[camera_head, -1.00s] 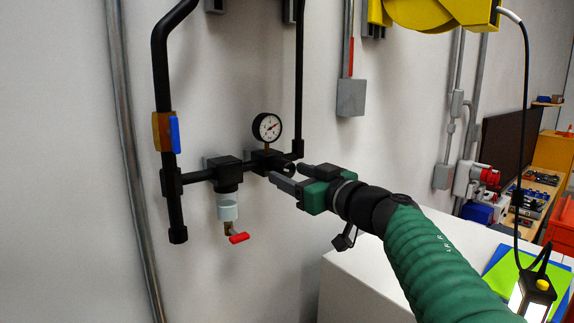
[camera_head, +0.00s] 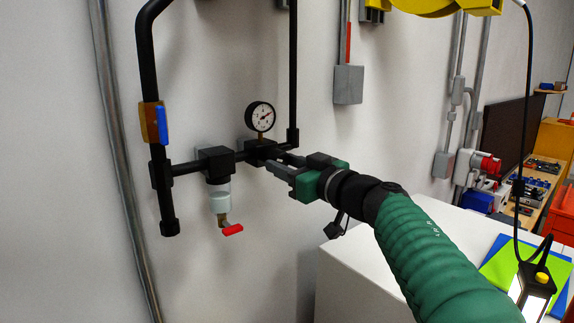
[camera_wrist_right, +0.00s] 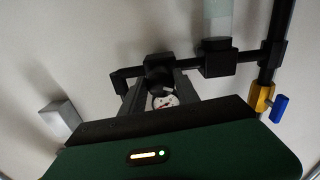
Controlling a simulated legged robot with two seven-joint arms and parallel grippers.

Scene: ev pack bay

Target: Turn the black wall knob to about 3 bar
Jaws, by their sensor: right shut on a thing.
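The black knob (camera_wrist_right: 158,82) sits on the front of the regulator block (camera_head: 262,151) on the black wall piping. My right gripper (camera_head: 279,162) is at the knob, its two fingers one on each side of it, shut on it. In the head view the fingers mostly hide the knob. The round pressure gauge (camera_head: 260,116) stands on top of the regulator, with a white dial and a red needle pointing to the upper right. Its numbers are too small to read. In the right wrist view the gauge (camera_wrist_right: 165,101) shows partly behind the gripper body. My left gripper is not in view.
A filter bowl (camera_head: 220,197) with a red drain lever (camera_head: 233,230) hangs left of the regulator. A blue-handled valve (camera_head: 161,124) is on the left pipe. A white cabinet (camera_head: 390,265) stands below my right arm.

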